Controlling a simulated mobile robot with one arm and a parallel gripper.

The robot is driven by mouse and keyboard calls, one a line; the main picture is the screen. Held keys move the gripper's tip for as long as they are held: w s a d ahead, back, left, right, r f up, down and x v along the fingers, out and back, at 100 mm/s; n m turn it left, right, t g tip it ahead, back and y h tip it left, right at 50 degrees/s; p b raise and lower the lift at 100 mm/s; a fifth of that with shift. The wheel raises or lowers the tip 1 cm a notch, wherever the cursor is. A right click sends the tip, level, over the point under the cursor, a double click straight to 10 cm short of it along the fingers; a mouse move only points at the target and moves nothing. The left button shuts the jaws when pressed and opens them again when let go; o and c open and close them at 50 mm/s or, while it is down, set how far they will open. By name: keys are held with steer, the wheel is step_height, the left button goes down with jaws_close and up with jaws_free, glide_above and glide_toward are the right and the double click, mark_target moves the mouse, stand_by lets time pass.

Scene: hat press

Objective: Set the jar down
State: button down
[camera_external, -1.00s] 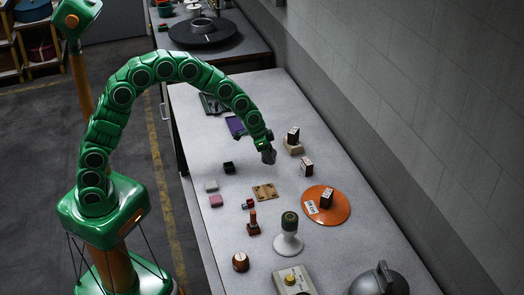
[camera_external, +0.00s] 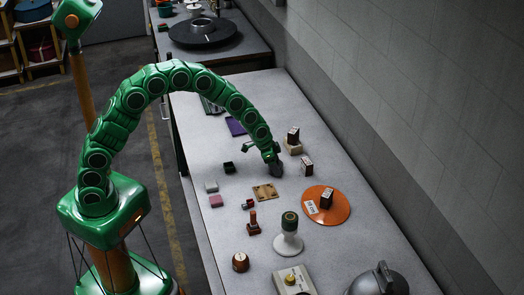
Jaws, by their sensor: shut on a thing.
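My gripper (camera_external: 272,158) hangs at the end of my green arm, over the middle of the grey table (camera_external: 215,135). It is shut on a small dark grey thing, which I take to be the jar (camera_external: 277,170). The jar is small in the picture and partly hidden by the gripper, so its shape and lid are not clear.
A dark block (camera_external: 293,134) stands on a pale base behind. An orange disc (camera_external: 338,207) bears another dark block (camera_external: 327,198) at right. A small dark box (camera_external: 229,168) lies left.

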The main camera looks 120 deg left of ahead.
steer(key=shift+f, duration=0.1)
steer(key=shift+c, duration=1)
jaws_free()
steer(key=shift+r, duration=0.2)
steer(key=shift+v, duration=0.8)
steer(key=v, duration=1)
steer(key=shift+s+r, duration=0.1)
steer(key=shift+o, duration=1)
